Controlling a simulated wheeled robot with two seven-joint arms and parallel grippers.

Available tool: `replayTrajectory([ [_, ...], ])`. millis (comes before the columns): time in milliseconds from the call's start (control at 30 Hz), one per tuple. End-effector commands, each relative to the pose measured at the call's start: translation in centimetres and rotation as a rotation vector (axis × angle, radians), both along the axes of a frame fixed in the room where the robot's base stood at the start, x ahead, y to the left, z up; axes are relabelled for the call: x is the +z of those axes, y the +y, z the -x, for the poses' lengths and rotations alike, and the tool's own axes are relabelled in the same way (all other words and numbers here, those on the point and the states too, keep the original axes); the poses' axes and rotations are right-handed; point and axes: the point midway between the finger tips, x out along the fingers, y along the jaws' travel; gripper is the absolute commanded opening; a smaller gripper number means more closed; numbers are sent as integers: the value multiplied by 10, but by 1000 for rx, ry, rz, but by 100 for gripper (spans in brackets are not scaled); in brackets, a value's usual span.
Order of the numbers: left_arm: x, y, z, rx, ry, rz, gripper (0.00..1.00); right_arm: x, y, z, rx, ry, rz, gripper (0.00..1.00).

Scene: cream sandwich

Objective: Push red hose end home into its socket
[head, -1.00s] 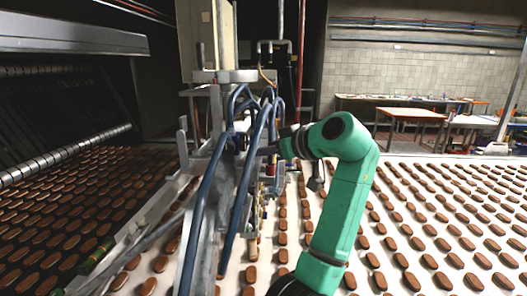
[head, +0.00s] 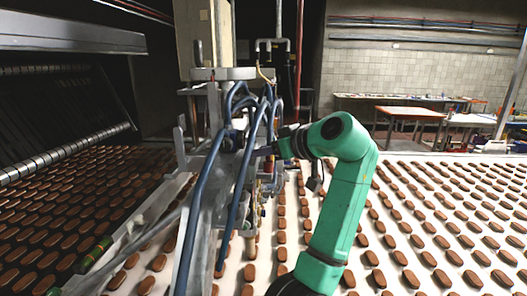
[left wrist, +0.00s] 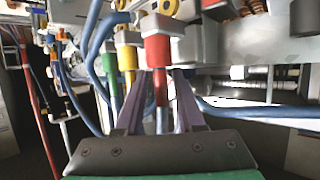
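In the left wrist view, the red hose end (left wrist: 160,88) hangs upright below a red socket block (left wrist: 157,52), with blue hose under it. Whether it is fully seated cannot be told. My left gripper (left wrist: 161,74) has its two purple fingers apart, one on each side of the red hose end. A narrow gap shows between each finger and the hose end, so I see no grip. In the head view, my left gripper (head: 265,151) reaches leftward to the machine from the green arm, its fingertips small and partly hidden among the hoses. My right gripper is not in view.
Yellow (left wrist: 127,58) and green (left wrist: 111,85) hose fittings stand left of the red one. Thick blue hoses (head: 203,190) hang in front of the machine in the head view. Rows of brown biscuits (head: 430,215) cover the white belt around it.

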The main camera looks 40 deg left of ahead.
Motion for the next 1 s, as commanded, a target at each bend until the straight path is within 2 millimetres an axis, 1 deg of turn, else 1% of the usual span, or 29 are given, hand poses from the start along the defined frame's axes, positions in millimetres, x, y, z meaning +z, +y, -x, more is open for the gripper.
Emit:
replayTrajectory([
  [33, -4, -3, 1, 5, 5, 11, 48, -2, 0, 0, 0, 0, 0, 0],
  [67, -3, -5, 1, 4, 4, 11, 48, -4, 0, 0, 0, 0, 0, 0],
  [167, 1, -17, 0, 2, 3, 9, 48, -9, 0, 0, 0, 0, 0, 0],
  [233, 6, -30, 1, 0, 1, 7, 48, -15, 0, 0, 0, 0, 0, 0],
  [467, 31, -86, 2, -3, 0, 2, 48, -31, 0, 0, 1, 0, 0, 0],
  [500, 36, -96, 2, -4, 1, 1, 48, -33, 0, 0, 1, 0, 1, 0],
  [633, 48, -123, 3, -4, 1, 4, 48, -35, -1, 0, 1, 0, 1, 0],
  [767, 54, -135, 3, -2, 3, 1, 48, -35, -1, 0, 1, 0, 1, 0],
  [1000, 56, -136, 3, -1, 2, -1, 48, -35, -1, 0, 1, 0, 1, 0],
])
